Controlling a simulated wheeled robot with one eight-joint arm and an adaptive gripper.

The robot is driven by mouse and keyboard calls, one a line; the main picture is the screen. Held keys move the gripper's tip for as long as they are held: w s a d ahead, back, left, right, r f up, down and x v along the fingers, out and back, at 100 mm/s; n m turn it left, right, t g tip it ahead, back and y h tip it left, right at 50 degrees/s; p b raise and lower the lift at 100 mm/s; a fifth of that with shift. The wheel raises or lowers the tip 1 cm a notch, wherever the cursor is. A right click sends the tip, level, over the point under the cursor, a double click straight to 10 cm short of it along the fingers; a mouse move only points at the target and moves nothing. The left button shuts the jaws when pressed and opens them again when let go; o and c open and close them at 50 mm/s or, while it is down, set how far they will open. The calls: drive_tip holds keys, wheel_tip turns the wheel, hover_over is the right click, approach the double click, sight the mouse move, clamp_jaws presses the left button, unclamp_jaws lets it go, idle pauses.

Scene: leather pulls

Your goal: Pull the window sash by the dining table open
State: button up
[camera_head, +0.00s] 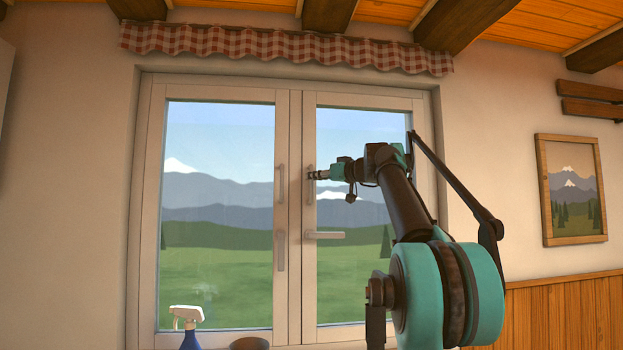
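The window has a left sash (283,120) and a right sash (309,120), both pale-framed and apparently shut, their stiles meeting in the middle. The right sash has an upright pull (309,194) and, below it, a horizontal lever handle (324,235). The left sash has a matching upright pull (281,184) and a lower handle (280,250) that stands upright. My gripper (313,175) reaches in from the right, its tip over the right sash's upright pull. Its fingers are small and overlap the pull, so I cannot tell their opening or whether they touch it.
A spray bottle (190,338) and a dark rounded object (249,344) stand low in front of the left sash. A checked valance (285,45) hangs above the window. A framed picture (541,190) hangs on the right wall. The dining table is not clearly visible.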

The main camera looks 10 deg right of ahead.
drive_tip(key=shift+x, duration=0.95)
clamp_jaws()
